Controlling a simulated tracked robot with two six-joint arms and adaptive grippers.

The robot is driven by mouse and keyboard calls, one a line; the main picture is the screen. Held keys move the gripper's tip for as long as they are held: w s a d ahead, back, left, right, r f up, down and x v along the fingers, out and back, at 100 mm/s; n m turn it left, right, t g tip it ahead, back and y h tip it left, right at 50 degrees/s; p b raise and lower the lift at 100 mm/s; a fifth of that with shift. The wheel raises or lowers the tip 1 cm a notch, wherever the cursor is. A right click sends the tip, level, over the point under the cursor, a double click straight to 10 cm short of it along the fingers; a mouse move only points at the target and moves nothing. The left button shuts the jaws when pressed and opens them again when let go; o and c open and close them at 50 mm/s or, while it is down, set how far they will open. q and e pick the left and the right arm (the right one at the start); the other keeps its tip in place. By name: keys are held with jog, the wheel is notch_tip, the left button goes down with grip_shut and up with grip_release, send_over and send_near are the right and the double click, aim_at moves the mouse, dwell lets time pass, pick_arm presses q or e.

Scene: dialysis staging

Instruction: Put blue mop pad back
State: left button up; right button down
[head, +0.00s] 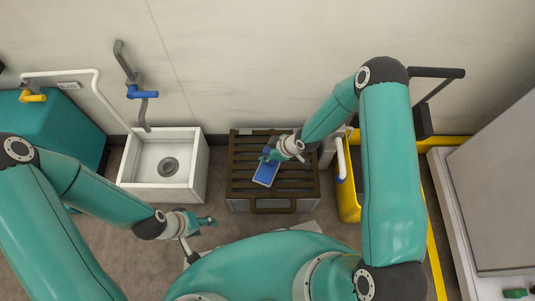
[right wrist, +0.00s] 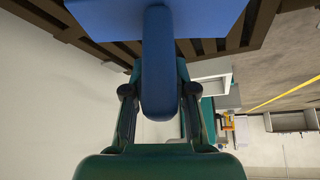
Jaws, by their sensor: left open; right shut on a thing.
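The blue mop pad (head: 266,173) is at the brown slatted rack (head: 244,184) in the middle of the head view. My right gripper (head: 272,156) is over the rack and shut on the pad's upper end. In the right wrist view the blue pad (right wrist: 158,70) stands between the two fingers, with a wide blue part above it against the brown slats. I cannot tell whether the pad rests on the slats or is just above them. My left gripper (head: 207,221) is open and empty, in front of the white sink and left of the rack.
A white sink basin (head: 133,165) stands left of the rack, with a teal cabinet (head: 62,125) further left. A yellow bucket (head: 346,198) stands right of the rack, partly behind my right arm. Bare floor (head: 120,245) shows in front of the sink.

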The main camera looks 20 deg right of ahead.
jog(key=c, duration=0.9)
grip_release()
jog(key=shift+c, duration=0.2)
jog(key=shift+r, duration=0.1)
jog(key=p+v, duration=0.4)
jog(key=v, duration=0.8)
jog(key=s+a+m+g, duration=0.1)
jog(key=s+a+m, duration=0.1)
jog(key=s+m, duration=0.2)
jog(key=s+a+f+m+g, duration=0.1)
jog(key=s+m, duration=0.3)
jog(key=s, duration=0.2)
jog(key=s+a+f+m+g+h, duration=0.1)
jog(key=s+a+m, duration=0.1)
jog(key=s+m, duration=0.2)
jog(key=shift+s+a, duration=0.35)
jog(key=shift+s, duration=0.45)
jog(key=shift+r, duration=0.15)
